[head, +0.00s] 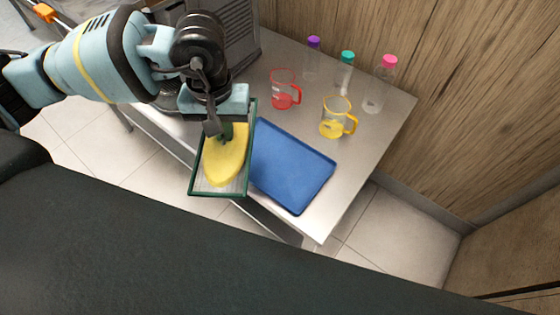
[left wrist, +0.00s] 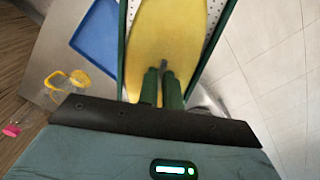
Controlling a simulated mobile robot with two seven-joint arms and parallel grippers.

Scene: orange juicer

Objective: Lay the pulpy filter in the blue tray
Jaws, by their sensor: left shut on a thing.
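The pulpy filter (head: 225,160) is a dark green-framed rectangle with a patch of yellow pulp on its pale mesh. My left gripper (head: 213,128) is shut on its inner end and holds it beside the left edge of the blue tray, partly past the table's front edge. In the left wrist view the filter (left wrist: 165,45) stretches away from my two green fingertips (left wrist: 163,75). The blue tray (head: 292,168) lies flat and empty on the metal table; its corner shows in the left wrist view (left wrist: 97,35). My right gripper is not in view.
A red measuring cup (head: 283,90) and a yellow one (head: 336,120) stand behind the tray. Bottles with purple, teal and pink caps (head: 388,62) stand near the wooden wall. A grey machine (head: 238,35) is at the back left. The table (head: 345,165) is bare right of the tray.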

